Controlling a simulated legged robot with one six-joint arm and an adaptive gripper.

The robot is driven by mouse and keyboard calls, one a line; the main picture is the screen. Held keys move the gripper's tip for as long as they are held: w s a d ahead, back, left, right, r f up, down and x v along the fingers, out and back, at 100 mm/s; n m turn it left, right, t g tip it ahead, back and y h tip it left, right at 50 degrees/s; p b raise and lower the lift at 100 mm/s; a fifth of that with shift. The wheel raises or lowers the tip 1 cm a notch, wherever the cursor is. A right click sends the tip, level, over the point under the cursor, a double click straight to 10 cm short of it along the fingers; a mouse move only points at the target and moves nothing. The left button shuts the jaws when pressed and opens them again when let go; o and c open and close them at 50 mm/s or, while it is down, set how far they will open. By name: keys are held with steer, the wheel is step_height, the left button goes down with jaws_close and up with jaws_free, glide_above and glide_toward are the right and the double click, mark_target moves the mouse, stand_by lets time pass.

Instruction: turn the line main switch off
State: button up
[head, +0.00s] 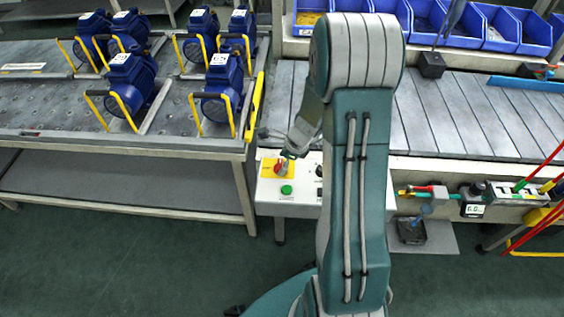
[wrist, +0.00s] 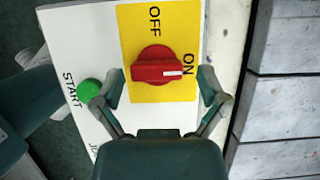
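The line main switch is a red rotary knob (wrist: 157,66) on a yellow plate (wrist: 134,22) marked OFF and ON. Its white mark points right, towards the ON label. In the head view the switch (head: 283,170) is on the white control panel (head: 301,203), partly hidden by my gripper (head: 290,152). In the wrist view my gripper (wrist: 161,80) is open, with one finger on each side of the knob and gaps between them. I cannot tell how high the fingertips are above the panel.
A green START button (wrist: 89,90) is close to the left finger. A grey slatted conveyor (head: 465,115) runs right of the panel. A metal table (head: 60,120) with several blue pumps stands at the left. Blue bins (head: 495,27) line the back.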

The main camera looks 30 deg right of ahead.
steer(key=shift+a, duration=0.25)
steer(key=c, duration=0.6)
steer(key=shift+c, duration=0.2)
steer(key=shift+n, duration=0.3)
steer(key=n, duration=0.1)
steer(key=n+g, duration=0.1)
steer(key=n, duration=0.1)
steer(key=shift+w+d+n+g+y, duration=0.1)
steer(key=shift+w+n+g+y, duration=0.05)
steer(key=shift+n+g+y, duration=0.15)
steer(key=n, duration=0.2)
steer(key=n+g, duration=0.1)
steer(key=n, duration=0.1)
steer(key=shift+w+n+g, duration=0.1)
steer(key=shift+n+g, duration=0.2)
steer(key=n+g, duration=0.1)
steer(key=n, duration=0.3)
steer(key=shift+n+g, duration=0.3)
steer(key=shift+g, duration=0.1)
steer(key=shift+n+g+h, duration=0.6)
steer(key=shift+n+h, duration=0.3)
steer(key=shift+n, duration=1.3)
